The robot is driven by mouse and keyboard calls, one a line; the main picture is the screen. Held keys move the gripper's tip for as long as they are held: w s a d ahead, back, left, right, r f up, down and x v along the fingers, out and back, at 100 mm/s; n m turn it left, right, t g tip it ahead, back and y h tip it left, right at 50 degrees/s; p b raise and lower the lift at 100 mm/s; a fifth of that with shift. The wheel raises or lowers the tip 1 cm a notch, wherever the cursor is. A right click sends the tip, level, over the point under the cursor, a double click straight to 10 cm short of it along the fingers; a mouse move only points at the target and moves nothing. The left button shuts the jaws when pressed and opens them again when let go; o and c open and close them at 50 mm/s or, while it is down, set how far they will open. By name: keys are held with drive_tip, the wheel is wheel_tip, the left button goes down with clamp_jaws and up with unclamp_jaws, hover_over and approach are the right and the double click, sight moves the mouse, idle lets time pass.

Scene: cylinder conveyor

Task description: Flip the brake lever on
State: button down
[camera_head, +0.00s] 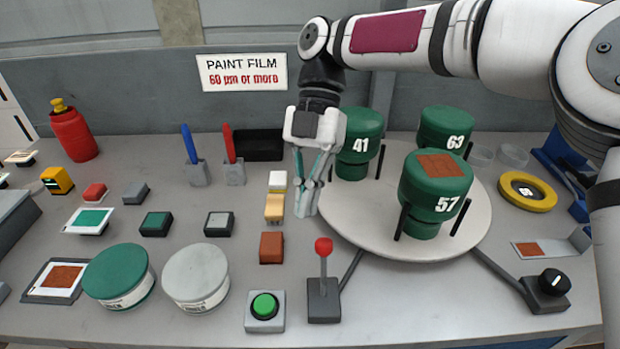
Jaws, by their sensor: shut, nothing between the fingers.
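The brake lever (324,268) is a thin metal rod with a red ball knob on a dark grey base, at the front of the bench, right of the green button. Its rod stands about upright. My gripper (306,212) points down behind and above the lever, slightly to its left, near the turntable's left edge. Its fingers are closed together with nothing between them, and it is apart from the lever.
A round turntable (345,225) carries green cylinders marked 41 (350,150), 63 (446,128) and 57 (436,190). A green button (265,305) is left of the lever. Small blocks (272,247) and paint tins (196,275) lie further left. A black knob (550,285) is at right.

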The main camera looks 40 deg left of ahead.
drive_tip(key=shift+v, duration=1.6)
drive_tip(key=shift+w+a+f, duration=0.1)
drive_tip(key=shift+w, duration=0.1)
